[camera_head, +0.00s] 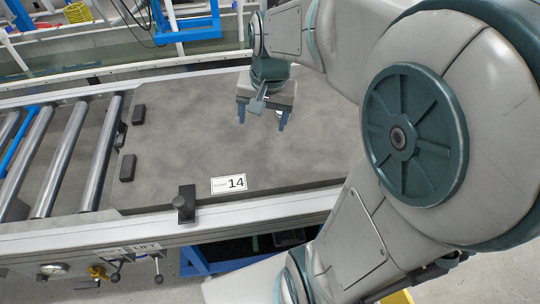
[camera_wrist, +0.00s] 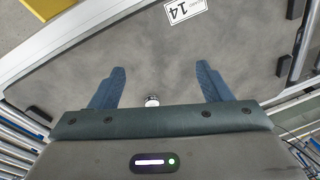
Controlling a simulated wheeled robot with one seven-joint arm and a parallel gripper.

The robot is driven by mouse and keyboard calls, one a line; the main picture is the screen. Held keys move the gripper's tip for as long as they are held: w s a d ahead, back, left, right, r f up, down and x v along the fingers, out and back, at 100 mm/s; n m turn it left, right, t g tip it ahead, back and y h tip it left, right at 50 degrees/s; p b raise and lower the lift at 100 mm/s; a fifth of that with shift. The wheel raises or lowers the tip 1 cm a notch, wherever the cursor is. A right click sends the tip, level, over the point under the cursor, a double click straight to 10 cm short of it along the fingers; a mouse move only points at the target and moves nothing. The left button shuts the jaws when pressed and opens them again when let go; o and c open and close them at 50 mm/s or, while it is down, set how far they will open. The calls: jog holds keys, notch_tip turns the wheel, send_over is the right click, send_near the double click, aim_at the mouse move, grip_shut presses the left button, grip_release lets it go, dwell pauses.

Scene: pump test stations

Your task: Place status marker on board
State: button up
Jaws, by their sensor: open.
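A grey board (camera_head: 190,130) with a white label reading 14 (camera_head: 229,184) lies flat beside the rollers. The board (camera_wrist: 150,50) also fills much of the wrist view. My gripper (camera_head: 262,118) points down over the board's far part, its two blue fingers apart. In the wrist view my gripper (camera_wrist: 160,80) is open, with a wide gap between the fingers. A small round white-topped piece (camera_wrist: 152,100), possibly the status marker, shows between the finger bases, touching neither finger. I cannot tell whether it rests on the board. The fingertips' height above the board is unclear.
Metal rollers (camera_head: 62,160) lie left of the board. Black blocks (camera_head: 127,167) sit at its left edge, and a black clamp (camera_head: 184,204) stands at the front rail. Most of the board's left and middle is bare. Blue frames (camera_head: 186,28) stand behind.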

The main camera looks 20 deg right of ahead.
jog(key=s+a+f+n, duration=0.2)
jog(key=s+n, duration=0.4)
jog(key=s, duration=0.4)
jog(key=shift+h, duration=0.3)
jog(key=shift+w+r, duration=0.1)
